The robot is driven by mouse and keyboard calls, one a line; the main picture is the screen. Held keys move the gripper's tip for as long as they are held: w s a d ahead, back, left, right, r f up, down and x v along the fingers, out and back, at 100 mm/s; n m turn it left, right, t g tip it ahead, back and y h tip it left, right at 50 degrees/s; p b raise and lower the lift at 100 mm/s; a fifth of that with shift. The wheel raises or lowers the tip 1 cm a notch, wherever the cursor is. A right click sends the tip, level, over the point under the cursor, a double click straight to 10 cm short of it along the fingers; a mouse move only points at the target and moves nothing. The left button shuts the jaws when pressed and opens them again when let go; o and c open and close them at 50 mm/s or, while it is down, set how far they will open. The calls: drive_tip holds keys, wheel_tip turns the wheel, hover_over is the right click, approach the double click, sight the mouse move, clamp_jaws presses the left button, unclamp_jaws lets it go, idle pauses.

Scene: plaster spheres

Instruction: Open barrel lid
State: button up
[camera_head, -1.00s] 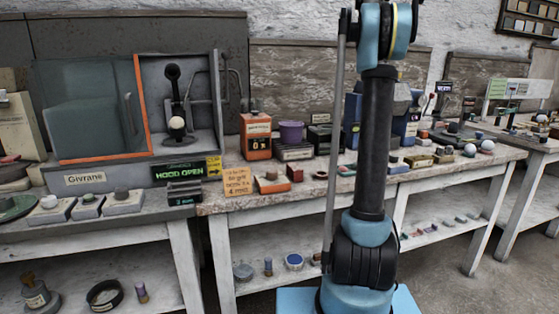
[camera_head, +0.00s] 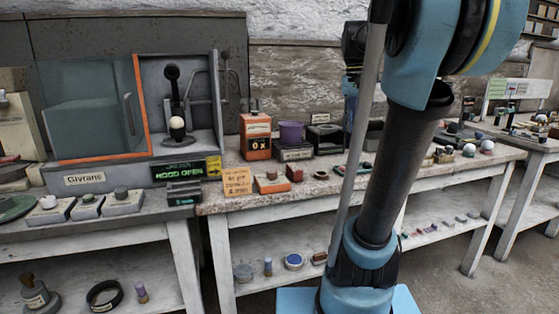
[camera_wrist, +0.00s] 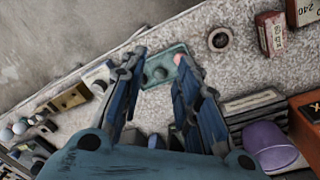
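No part is plainly marked as a barrel or its lid, so I cannot tell which thing it is. A purple tub (camera_head: 291,132) stands on a dark labelled base on the bench; it also shows at the lower right of the wrist view (camera_wrist: 268,144). My gripper (camera_wrist: 161,64) is open and empty in the wrist view. Its blue fingers are spread above a teal plate (camera_wrist: 160,76) with a grey knob and a pinkish spot. The purple tub is to the right of the fingers, apart from them. In the head view my arm hides part of the bench.
An orange box (camera_head: 256,136) stands left of the purple tub. A hood (camera_head: 185,90) with an orange-edged glass front is at the left; its sign reads "HOOD OPEN". Small blocks and white balls (camera_head: 487,146) crowd the bench (camera_head: 232,204). Grey floor (camera_head: 440,275) is clear at the right.

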drive_tip(key=s+a+f+n, duration=0.1)
drive_tip(key=s+a+f, duration=0.1)
drive_tip(key=s+f, duration=0.4)
drive_tip(key=s+a+f+n+t, duration=0.1)
drive_tip(key=s+f, duration=0.5)
drive_tip(key=f, duration=0.7)
drive_tip(key=s+a+f+n+t+y, duration=0.1)
drive_tip(key=s+a+f+n, duration=0.1)
drive_tip(key=s+f, duration=0.4)
wheel_tip(320, 180, down, 4)
drive_tip(key=shift+s+a+r+n, duration=0.2)
drive_tip(key=shift+a+n, duration=0.2)
drive_tip(key=shift+a, duration=0.25)
drive_tip(key=shift+d, duration=0.1)
